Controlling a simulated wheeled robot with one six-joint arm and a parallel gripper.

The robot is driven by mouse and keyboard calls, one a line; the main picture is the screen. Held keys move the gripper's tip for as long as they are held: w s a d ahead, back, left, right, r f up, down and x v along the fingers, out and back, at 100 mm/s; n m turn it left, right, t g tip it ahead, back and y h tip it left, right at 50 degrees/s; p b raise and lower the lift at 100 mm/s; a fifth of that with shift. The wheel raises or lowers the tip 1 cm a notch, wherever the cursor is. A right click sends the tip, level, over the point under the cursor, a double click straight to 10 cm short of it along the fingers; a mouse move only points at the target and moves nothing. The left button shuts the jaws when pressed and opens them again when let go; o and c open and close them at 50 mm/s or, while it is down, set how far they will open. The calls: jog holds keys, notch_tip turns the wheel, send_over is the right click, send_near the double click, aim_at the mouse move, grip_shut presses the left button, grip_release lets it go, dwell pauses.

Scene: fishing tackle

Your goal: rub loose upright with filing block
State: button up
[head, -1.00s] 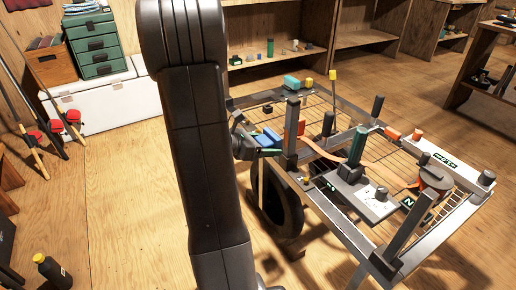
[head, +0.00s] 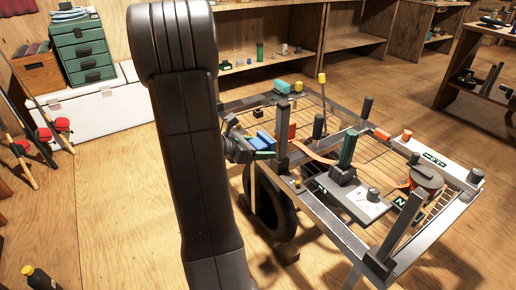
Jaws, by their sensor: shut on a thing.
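My gripper (head: 254,150) is at the left edge of the wire-topped cart (head: 350,242), partly hidden behind my arm. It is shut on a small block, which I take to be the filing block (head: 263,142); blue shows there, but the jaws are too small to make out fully. Other posts stand on the cart, including a tilted one (head: 405,230) at the front right. Which one is loose does not show clearly.
A plate with a green-topped post (head: 347,150), an orange reel (head: 426,178) and orange strap clutter the cart top. A teal block (head: 288,84) lies at its back. A dark wheel (head: 272,208) is below. Open floor (head: 110,210) lies to the left.

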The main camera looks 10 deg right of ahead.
aim_at(273, 148)
jog(key=shift+w+d, duration=0.25)
jog(key=shift+d, duration=0.6)
jog(key=shift+w+d+r+b, duration=0.1)
jog(key=shift+b, duration=0.3)
jog(key=shift+r+p, duration=0.75)
jog(key=shift+r, duration=0.1)
jog(key=shift+s+d+f, duration=0.1)
jog(key=shift+s+d, duration=0.05)
jog(key=shift+s, duration=0.25)
jog(key=shift+s+d+b, duration=0.3)
jog(key=shift+s+b, duration=0.1)
jog(key=shift+s, duration=0.35)
jog(key=shift+s+d+b, duration=0.3)
jog(key=shift+s+b, duration=0.1)
jog(key=shift+s, duration=0.35)
jog(key=shift+w+a+p, duration=0.2)
jog(key=shift+w+a, duration=0.05)
jog(key=shift+w, duration=0.4)
jog(key=shift+w+a+p, duration=0.15)
jog(key=shift+w+a, duration=0.1)
jog(key=shift+w, duration=0.35)
jog(key=shift+w+a+p, duration=0.2)
jog(key=shift+w+a, duration=0.05)
jog(key=shift+w, duration=0.4)
